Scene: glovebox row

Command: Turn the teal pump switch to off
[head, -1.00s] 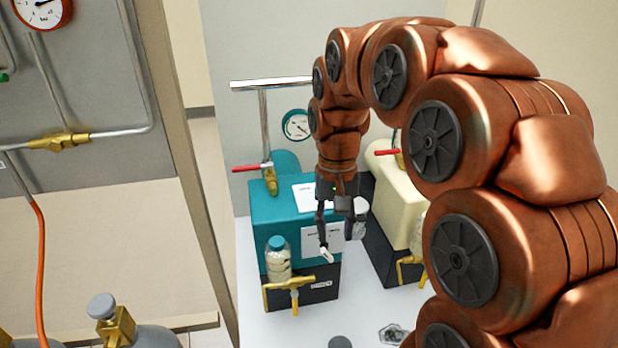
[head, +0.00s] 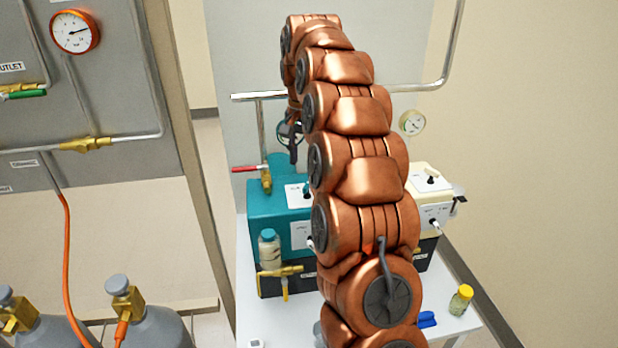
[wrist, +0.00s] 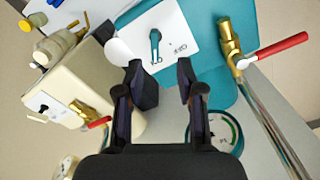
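The teal pump (head: 262,212) stands on the white bench, partly hidden behind my arm in the head view. Its top also shows in the wrist view (wrist: 210,85). A white plate on that top carries a small teal switch lever (wrist: 155,47) beside a printed mark that seems to read OFF. The lever lies just beyond my fingertips, apart from them. My gripper (wrist: 165,75) is open and empty, above the pump. In the head view my gripper (head: 291,148) is small and mostly hidden by the arm.
A cream pump (wrist: 60,85) stands beside the teal one. A red-handled brass valve (wrist: 232,45), a pipe (wrist: 275,125) and a gauge (wrist: 220,132) are close to the right finger. A white rounded thing (wrist: 118,50) is near the left finger.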

